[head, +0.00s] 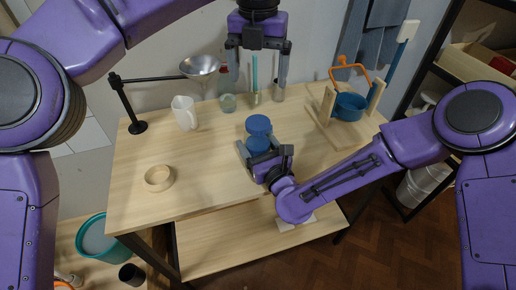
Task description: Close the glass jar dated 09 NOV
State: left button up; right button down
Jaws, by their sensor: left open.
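No date can be read on any vessel, so I cannot tell which is the jar dated 09 NOV. A small glass jar (228,103) with greenish contents stands at the back of the table. Another slim clear vessel (279,92) stands further right, below a finger of my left gripper. My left gripper (259,72) hangs open above the table's back edge, with nothing seen held. A round blue piece (258,125) and a second blue piece (257,146) lie mid-table. My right gripper (262,158) is at the lower blue piece; its grip is partly hidden.
A holder with a teal stick (255,80) stands at the back. A white mug (184,112), a funnel on a stand (200,66) and a wooden ring (159,178) are on the left. A wooden frame (328,106) with a blue pot (350,106) stands right.

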grip_release()
jog(key=shift+f, duration=0.1)
jog(key=b+v, duration=0.3)
jog(key=v, duration=0.6)
jog(key=shift+s+d+f, duration=0.1)
jog(key=shift+s+d, duration=0.25)
jog(key=shift+s, duration=0.35)
